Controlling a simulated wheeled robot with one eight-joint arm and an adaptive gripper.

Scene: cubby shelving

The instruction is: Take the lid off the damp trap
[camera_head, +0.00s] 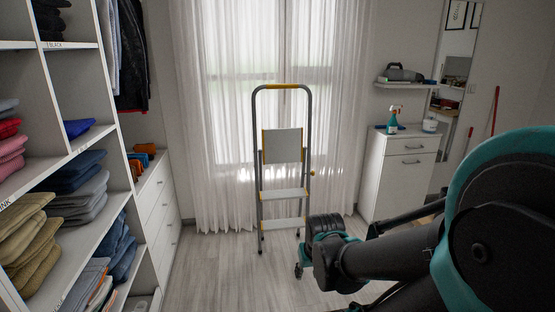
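A small white tub (430,125) stands on top of the white cabinet at the right, beside a spray bottle. It may be the damp trap; it is too small to make out a lid. My arm reaches in from the lower right, well in front of the cabinet. The far end of my arm (325,228) is dark and teal, low in front of the stepladder. My gripper is mostly hidden by my own arm, and its fingers cannot be made out clearly. It is far from the white tub.
A stepladder (282,160) stands in front of the curtained window. A shelf (402,87) above holds a handheld appliance (400,73). Cubby shelving with folded clothes (72,185) lines the left. Floor (215,270) is clear left of my arm.

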